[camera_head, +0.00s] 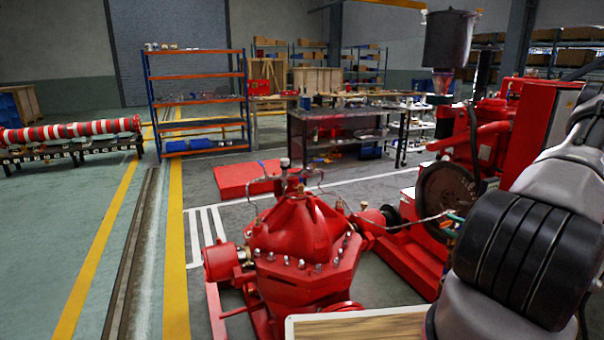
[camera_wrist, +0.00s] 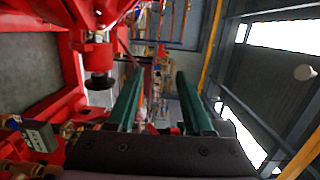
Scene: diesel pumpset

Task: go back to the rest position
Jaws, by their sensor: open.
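My gripper (camera_wrist: 158,100) shows in the wrist view as two green fingers standing apart with nothing between them. The wrist view is turned on its side, with red machinery at the left and the hall's roof and windows at the right. In the head view my arm fills the right edge, and the gripper itself is not visible there. The red pump (camera_head: 305,250) stands in front of me in the head view, low and centre. The red diesel engine (camera_head: 480,140) stands behind it at the right, partly hidden by my arm.
A wooden-topped surface (camera_head: 360,326) lies at the bottom edge, close to me. An orange and blue shelf rack (camera_head: 198,75) and a dark workbench (camera_head: 335,120) stand farther back. Red-and-white pipes (camera_head: 70,130) lie on a rack at the left. The left floor is clear.

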